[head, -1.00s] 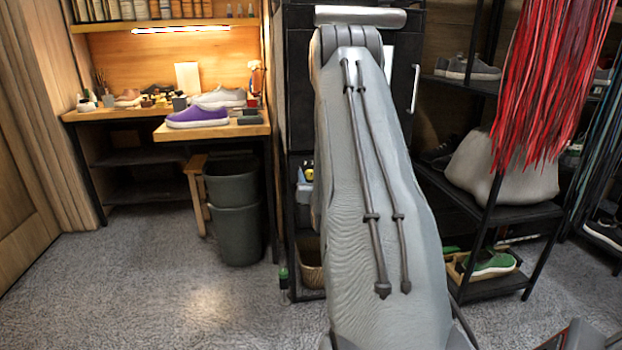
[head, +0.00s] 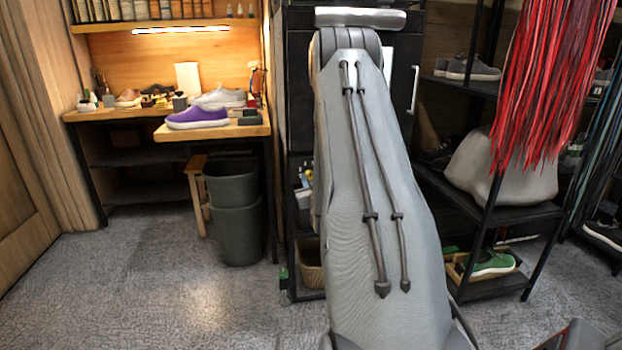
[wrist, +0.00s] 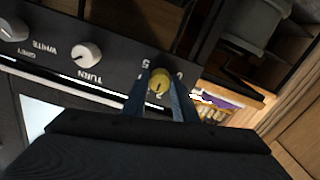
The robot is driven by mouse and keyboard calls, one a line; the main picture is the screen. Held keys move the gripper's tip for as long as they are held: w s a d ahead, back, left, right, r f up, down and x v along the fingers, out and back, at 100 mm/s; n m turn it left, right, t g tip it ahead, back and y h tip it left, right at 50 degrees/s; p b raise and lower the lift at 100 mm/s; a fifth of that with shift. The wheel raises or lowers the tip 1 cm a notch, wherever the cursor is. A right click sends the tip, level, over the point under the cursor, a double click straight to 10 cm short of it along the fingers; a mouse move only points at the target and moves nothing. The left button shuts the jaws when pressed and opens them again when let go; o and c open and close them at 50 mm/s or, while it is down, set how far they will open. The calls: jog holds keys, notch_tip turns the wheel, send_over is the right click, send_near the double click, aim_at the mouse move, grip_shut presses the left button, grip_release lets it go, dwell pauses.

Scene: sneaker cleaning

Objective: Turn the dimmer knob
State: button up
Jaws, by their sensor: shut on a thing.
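In the wrist view, a yellow round knob (wrist: 160,82) sits on a black control panel (wrist: 118,52). My gripper (wrist: 160,90) has its two dark fingers on either side of this knob and is shut on it. Parts of the printed scale show around the fingers, and the rest is covered. Two white knobs (wrist: 87,54) sit further left on the panel, with the words GREY, WHITE and TURN printed by them. In the head view my arm hides the panel, the knob and my gripper.
A wooden workbench (head: 245,129) with a purple shoe (head: 197,117) stands at the left. Dark bins (head: 233,215) stand below it. A black shelf rack (head: 505,212) holds shoes and a bag at the right. The grey floor (head: 150,290) at front left is clear.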

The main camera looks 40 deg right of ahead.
jog(key=shift+n, duration=2.3)
jog(key=o, duration=1)
jog(key=shift+o, duration=0.2)
jog(key=shift+s, duration=0.1)
jog(key=p+v, duration=0.1)
jog(key=v, duration=0.6)
jog(key=shift+s+a, duration=0.2)
jog(key=shift+s, duration=0.1)
